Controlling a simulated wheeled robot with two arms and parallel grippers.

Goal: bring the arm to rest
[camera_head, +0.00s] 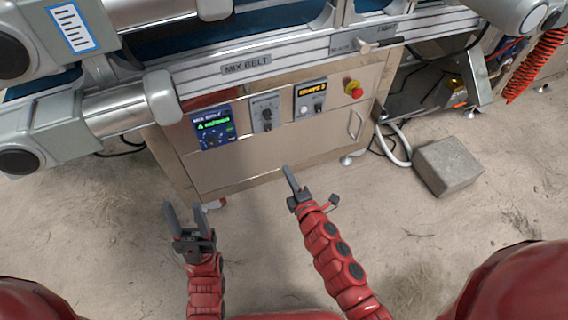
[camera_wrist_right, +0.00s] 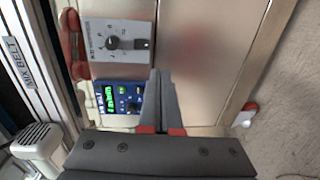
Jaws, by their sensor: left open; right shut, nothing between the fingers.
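My left gripper (camera_head: 189,217) is open and empty, low over the floor in front of the cabinet in the head view. My right gripper (camera_head: 288,170) is shut with nothing between its fingers, in front of the cabinet's lower panel. In the right wrist view its closed fingers (camera_wrist_right: 158,90) stand out before the cabinet face, beside the display panel and below the rotary knob panel. I cannot tell the exact gap to the cabinet, but no contact shows.
The metal cabinet (camera_head: 240,163) under the mix belt carries a display (camera_head: 213,127), a knob panel (camera_head: 266,113), a switch panel (camera_head: 311,98) and a red emergency button (camera_head: 353,88). A concrete block (camera_head: 447,167) lies on the floor at right. The floor before the cabinet is clear.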

